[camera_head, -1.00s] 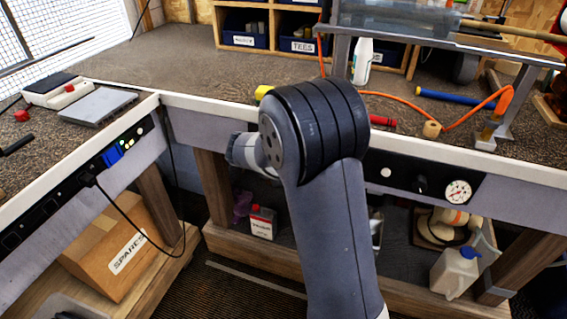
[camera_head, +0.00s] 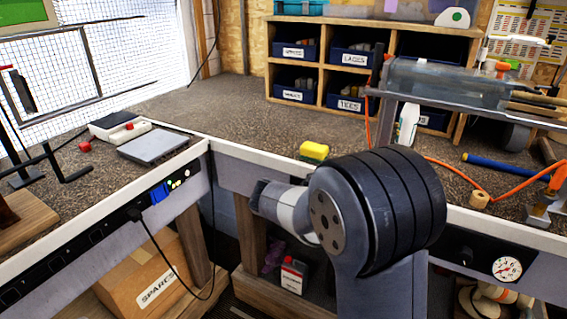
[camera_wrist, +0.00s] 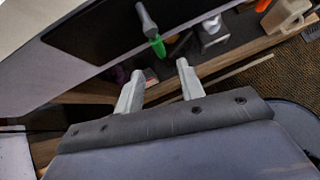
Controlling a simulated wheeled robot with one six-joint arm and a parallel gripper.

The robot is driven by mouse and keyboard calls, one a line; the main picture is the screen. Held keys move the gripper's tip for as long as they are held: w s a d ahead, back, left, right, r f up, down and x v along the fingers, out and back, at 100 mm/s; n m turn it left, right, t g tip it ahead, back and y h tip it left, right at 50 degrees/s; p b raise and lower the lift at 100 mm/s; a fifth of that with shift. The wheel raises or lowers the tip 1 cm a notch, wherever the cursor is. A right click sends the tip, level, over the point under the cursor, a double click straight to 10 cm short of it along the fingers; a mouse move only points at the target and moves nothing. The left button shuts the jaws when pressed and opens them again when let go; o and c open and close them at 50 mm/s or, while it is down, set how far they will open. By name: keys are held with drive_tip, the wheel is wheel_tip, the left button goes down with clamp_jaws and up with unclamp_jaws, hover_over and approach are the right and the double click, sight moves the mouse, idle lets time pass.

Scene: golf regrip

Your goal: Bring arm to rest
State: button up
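In the wrist view my gripper (camera_wrist: 158,86) shows two pale fingers standing apart, with nothing between them. Beyond the fingers are the bench front and the lower shelf with bottles. In the head view my arm is folded in front of the bench, its large dark joint at right of centre. The gripper's fingers are hidden in the head view.
The bench top carries a yellow sponge (camera_head: 314,151), a grey scale (camera_head: 154,144), a wooden ring (camera_head: 479,200) and a blue tube (camera_head: 497,165). A cubby shelf (camera_head: 461,30) with blue bins stands behind. A cardboard box (camera_head: 142,282) sits below at left.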

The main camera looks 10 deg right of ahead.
drive_tip(key=b+x, duration=0.1)
drive_tip(key=x, duration=0.9)
drive_tip(key=shift+w+b, duration=0.1)
drive_tip(key=shift+b, duration=0.5)
drive_tip(key=shift+a, duration=0.1)
drive_tip(key=shift+r+p, duration=0.15)
drive_tip(key=shift+p, duration=0.15)
